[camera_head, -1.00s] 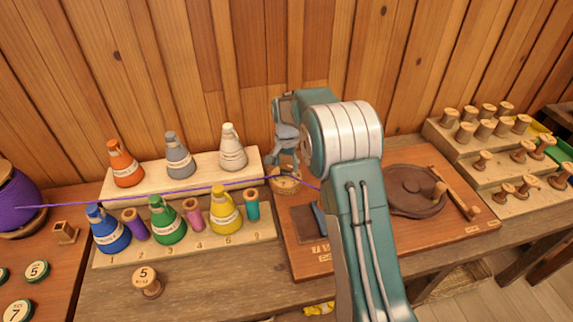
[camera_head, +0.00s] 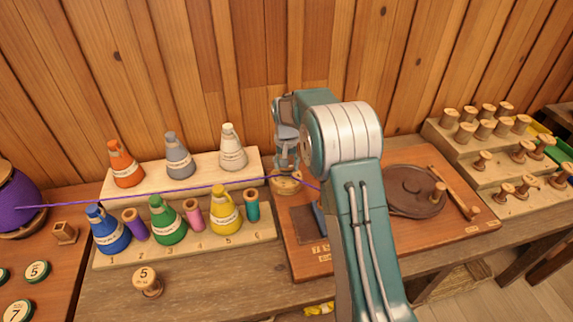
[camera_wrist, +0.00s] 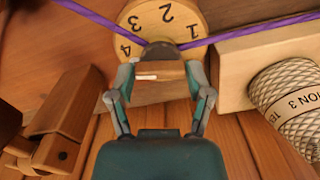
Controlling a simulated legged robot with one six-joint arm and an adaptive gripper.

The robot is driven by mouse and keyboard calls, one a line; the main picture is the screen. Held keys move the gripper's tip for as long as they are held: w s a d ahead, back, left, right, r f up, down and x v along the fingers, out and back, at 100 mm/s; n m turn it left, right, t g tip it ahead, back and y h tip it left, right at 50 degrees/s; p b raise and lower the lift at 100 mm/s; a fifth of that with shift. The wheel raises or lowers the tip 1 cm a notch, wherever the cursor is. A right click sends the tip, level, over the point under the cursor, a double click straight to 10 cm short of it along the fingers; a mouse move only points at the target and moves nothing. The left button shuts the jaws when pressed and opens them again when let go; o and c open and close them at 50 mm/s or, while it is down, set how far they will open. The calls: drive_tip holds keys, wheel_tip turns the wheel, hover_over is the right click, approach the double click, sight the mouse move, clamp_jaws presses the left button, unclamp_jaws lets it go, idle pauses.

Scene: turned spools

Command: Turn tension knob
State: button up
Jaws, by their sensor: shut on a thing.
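The tension knob's round wooden dial (camera_wrist: 160,18), marked with the numbers 1 to 4, fills the top middle of the wrist view. My gripper (camera_wrist: 157,75) is shut on the knob (camera_wrist: 160,52) at the dial's lower edge; a pale mark shows on the wooden part between the fingers. In the head view the dial (camera_head: 285,186) sits at the left of the wooden board, with my gripper (camera_head: 285,165) directly above it. A purple thread (camera_head: 150,195) runs from the left to the dial; it also shows in the wrist view (camera_wrist: 250,27).
A purple spool (camera_head: 15,200) stands at the far left. Several thread cones, such as the white one (camera_head: 232,148), stand on a stepped rack left of the dial. A brown disc with a handle (camera_head: 412,192) lies to the right. Wooden spools (camera_head: 485,130) stand at the far right.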

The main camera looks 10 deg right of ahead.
drive_tip(key=o, duration=1.1)
drive_tip(key=shift+s+a+f, duration=0.1)
drive_tip(key=shift+f, duration=0.15)
drive_tip(key=shift+o, duration=0.2)
drive_tip(key=shift+r, duration=0.1)
drive_tip(key=shift+r, duration=0.1)
wheel_tip(320, 180, up, 12)
